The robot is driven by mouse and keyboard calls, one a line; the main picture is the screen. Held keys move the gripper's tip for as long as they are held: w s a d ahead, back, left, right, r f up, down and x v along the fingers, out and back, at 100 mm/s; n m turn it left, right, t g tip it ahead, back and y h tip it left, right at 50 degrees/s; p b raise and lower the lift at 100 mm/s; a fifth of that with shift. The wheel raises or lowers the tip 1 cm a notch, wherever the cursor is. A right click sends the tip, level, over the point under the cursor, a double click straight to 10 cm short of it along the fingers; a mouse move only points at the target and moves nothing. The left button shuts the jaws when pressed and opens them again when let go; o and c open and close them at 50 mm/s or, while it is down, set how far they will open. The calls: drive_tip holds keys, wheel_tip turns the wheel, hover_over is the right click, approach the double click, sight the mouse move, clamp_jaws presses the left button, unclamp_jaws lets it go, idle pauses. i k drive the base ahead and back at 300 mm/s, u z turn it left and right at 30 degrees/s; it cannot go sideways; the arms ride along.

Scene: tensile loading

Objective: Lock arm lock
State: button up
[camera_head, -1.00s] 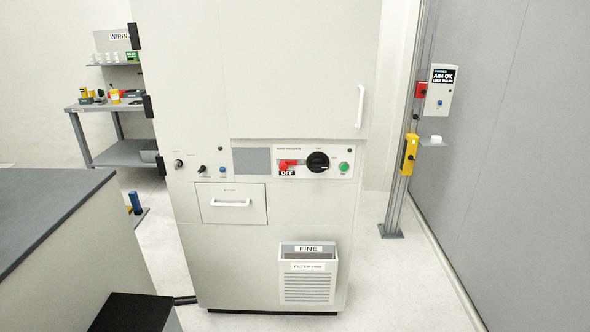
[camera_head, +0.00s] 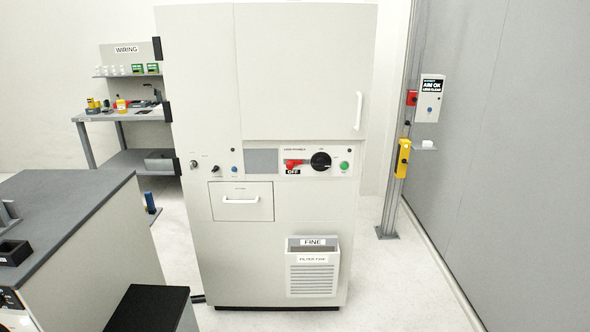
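No part labelled as an arm lock can be made out in this view. On the right, a metal post (camera_head: 393,185) stands by the grey wall. It carries a yellow device (camera_head: 403,158), a red box (camera_head: 411,97) and a white box (camera_head: 432,98) whose dark screen seems to read "AIM OK". The tall cabinet (camera_head: 300,75) in the middle has a red switch at "OFF" (camera_head: 295,164), a black knob (camera_head: 320,161) and a green button (camera_head: 344,166). My gripper is not in view.
A grey-topped counter (camera_head: 70,190) fills the left foreground, with a black block (camera_head: 148,308) beside it. A bench marked "WIRING" (camera_head: 125,115) stands at the back left. Open floor (camera_head: 400,285) lies at the right front, between the cabinet and the grey wall.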

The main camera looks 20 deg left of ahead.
sight(290, 164)
drive_tip(key=u, duration=0.95)
drive_tip(key=i, duration=0.95)
drive_tip(key=z, duration=0.1)
drive_tip(key=k, duration=0.55)
drive_tip(key=u, duration=1.4)
